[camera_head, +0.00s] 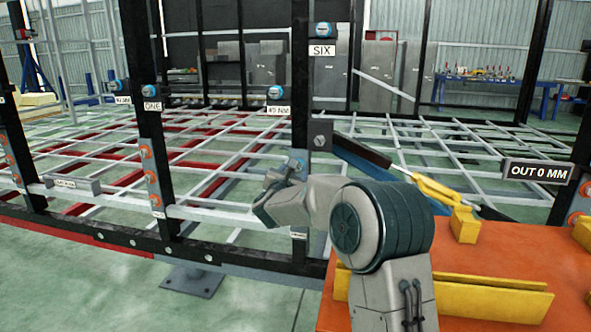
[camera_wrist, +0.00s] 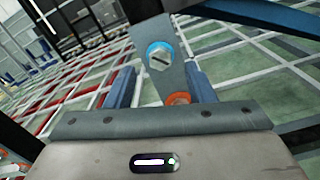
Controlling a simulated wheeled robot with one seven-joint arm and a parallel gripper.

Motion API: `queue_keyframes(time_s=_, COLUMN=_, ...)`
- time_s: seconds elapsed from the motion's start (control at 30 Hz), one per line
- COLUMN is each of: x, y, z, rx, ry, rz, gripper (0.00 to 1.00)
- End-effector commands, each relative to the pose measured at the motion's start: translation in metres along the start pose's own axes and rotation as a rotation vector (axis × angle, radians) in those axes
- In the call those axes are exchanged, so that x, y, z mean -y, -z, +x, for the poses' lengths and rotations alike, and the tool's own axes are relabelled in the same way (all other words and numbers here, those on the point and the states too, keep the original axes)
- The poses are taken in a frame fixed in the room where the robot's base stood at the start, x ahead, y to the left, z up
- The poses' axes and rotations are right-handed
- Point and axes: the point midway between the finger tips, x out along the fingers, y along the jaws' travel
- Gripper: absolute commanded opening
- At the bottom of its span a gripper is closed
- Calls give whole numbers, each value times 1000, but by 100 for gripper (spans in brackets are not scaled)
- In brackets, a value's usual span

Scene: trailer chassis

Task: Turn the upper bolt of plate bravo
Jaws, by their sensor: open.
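My gripper (camera_head: 290,168) is at the middle black post (camera_head: 300,90) in the head view. Its two blue fingers are apart and empty in the wrist view (camera_wrist: 160,80). A grey plate (camera_wrist: 165,25) shows between and beyond the fingers. It carries a bolt with a blue ring (camera_wrist: 159,57) and a dark line across its head. A second bolt with an orange ring (camera_wrist: 178,99) is closer to the gripper body and partly hidden by it. I cannot see contact between the fingers and either bolt. In the head view my gripper and wrist hide most of the plate, and its small label is unreadable.
An orange bench (camera_head: 480,265) with yellow blocks (camera_head: 465,224) stands at right. The left post (camera_head: 150,130) carries a plate with orange-ringed bolts (camera_head: 152,178). White and red rails (camera_head: 190,185) lie behind. Signs read "SIX" (camera_head: 322,50) and "OUT 0 MM" (camera_head: 537,171).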

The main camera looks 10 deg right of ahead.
Motion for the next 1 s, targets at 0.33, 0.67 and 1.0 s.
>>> queue_keyframes(time_s=0.33, x=0, y=0, z=42, rx=0, ry=0, rz=0, gripper=49)
queue_keyframes(time_s=0.67, x=0, y=0, z=46, rx=-1, ry=-1, rz=-1, gripper=49)
queue_keyframes(time_s=1.0, x=-3, y=1, z=45, rx=-1, ry=-2, rz=-1, gripper=4)
